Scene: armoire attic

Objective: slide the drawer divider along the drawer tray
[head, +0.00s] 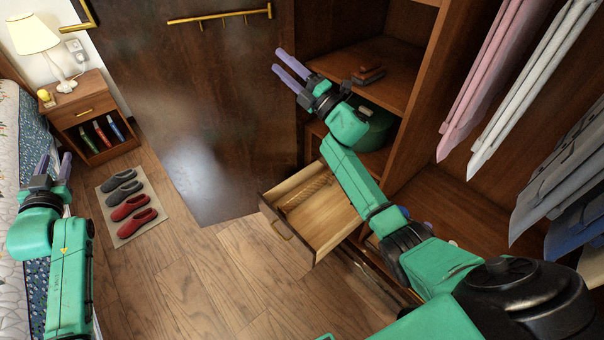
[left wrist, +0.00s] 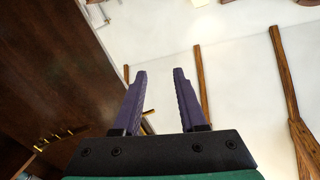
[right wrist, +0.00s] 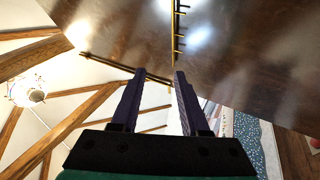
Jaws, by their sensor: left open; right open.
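The wooden drawer tray (head: 325,222) is pulled out of the armoire in the head view, with a brass handle on its front. The drawer divider (head: 306,191) looks like a narrow strip of patterned wood lying across the far left part of the tray. My right gripper (head: 290,66) is open and empty, raised above and beyond the drawer near the dark door. My right forearm covers the drawer's right side. My left gripper (head: 54,165) is open and empty at the far left beside the bed. Neither wrist view shows the drawer.
A dark wooden door (head: 215,110) with a brass rail stands behind. Clothes (head: 530,85) hang at right. Shoes on a mat (head: 152,213) and a nightstand (head: 77,102) are left. Floor before the drawer is clear.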

